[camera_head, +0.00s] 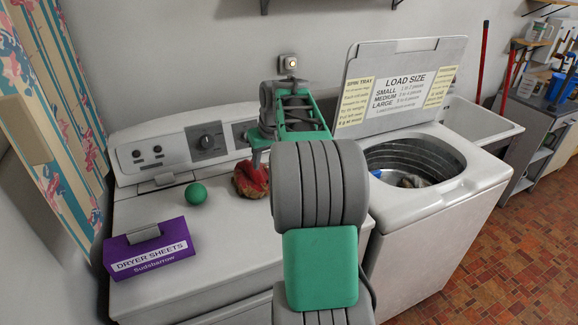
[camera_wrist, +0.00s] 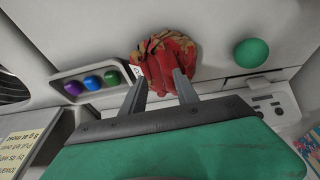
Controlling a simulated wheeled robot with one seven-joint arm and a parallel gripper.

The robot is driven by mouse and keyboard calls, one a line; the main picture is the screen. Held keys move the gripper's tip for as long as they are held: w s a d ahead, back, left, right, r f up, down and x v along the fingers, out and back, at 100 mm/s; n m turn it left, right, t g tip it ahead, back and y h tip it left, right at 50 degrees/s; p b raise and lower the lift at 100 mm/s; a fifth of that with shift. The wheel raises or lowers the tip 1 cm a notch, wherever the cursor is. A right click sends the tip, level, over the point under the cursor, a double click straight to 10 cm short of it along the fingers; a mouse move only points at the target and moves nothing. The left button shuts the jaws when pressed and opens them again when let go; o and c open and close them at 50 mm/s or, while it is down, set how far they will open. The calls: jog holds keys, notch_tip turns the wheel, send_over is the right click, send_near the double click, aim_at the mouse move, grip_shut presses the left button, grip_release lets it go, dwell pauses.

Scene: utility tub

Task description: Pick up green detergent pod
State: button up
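The green detergent pod (camera_wrist: 112,77) lies at the right end of a small recessed tray (camera_wrist: 100,97) in the wrist view, beside a blue pod (camera_wrist: 92,82) and a purple pod (camera_wrist: 74,88). In the head view my arm hides the tray and the pods. My gripper (camera_wrist: 160,76) is open, its two fingers apart. The fingertips are at a crumpled red and tan item (camera_wrist: 163,50), which also shows in the head view (camera_head: 251,180). I cannot tell if they touch it. The green pod is just left of the left finger in the wrist view.
A green ball (camera_head: 197,193) and a purple dryer sheets box (camera_head: 150,250) sit on the dryer top (camera_head: 150,215). An open washer (camera_head: 440,195) with a raised lid (camera_head: 400,85) stands to the right. The dryer's control panel (camera_head: 170,150) rises at the back.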

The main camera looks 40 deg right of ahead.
jog(key=d+f, duration=0.3)
jog(key=d, duration=1)
jog(key=shift+m, duration=0.4)
jog(key=x, duration=0.2)
jog(key=p+x, duration=0.1)
jog(key=x, duration=0.1)
jog(key=a+x, duration=0.1)
jog(key=x, duration=0.1)
jog(key=shift+w+f+p, duration=0.2)
jog(key=shift+w+p, duration=0.05)
jog(key=shift+p, duration=0.15)
jog(key=shift+s+f, duration=0.1)
jog(key=shift+f, duration=0.15)
jog(key=shift+d+f, duration=0.1)
jog(key=shift+f, duration=0.2)
jog(key=shift+d, duration=0.1)
jog(key=shift+c, duration=0.3)
jog(key=shift+d+r, duration=0.15)
jog(key=shift+r, duration=0.1)
grip_shut()
